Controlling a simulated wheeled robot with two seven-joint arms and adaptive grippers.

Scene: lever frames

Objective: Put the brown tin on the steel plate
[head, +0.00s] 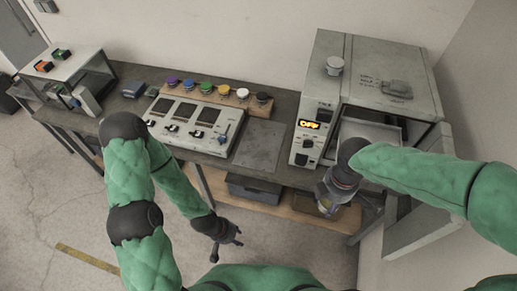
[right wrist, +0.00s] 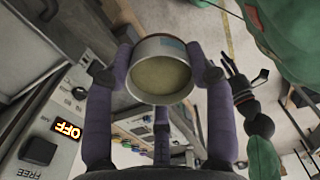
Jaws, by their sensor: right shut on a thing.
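The brown tin (right wrist: 160,77) is held between the fingers of my right gripper (right wrist: 165,75) in the right wrist view. Its round end with a pale metal rim faces the camera. In the head view my right gripper (head: 333,198) is in front of the bench's front edge, below the grey oven, and largely hides the tin. The steel plate (head: 260,147) lies flat and bare on the bench, left of the oven and apart from the gripper. My left gripper (head: 227,247) hangs empty in front of the bench, fingers apart.
The grey oven (head: 385,88) has a lit OFF display and an open front, with its door (head: 420,225) swung out at the right. A control panel (head: 186,124) and a row of coloured knobs (head: 207,88) stand left of the plate. A dark bin (head: 254,189) is below.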

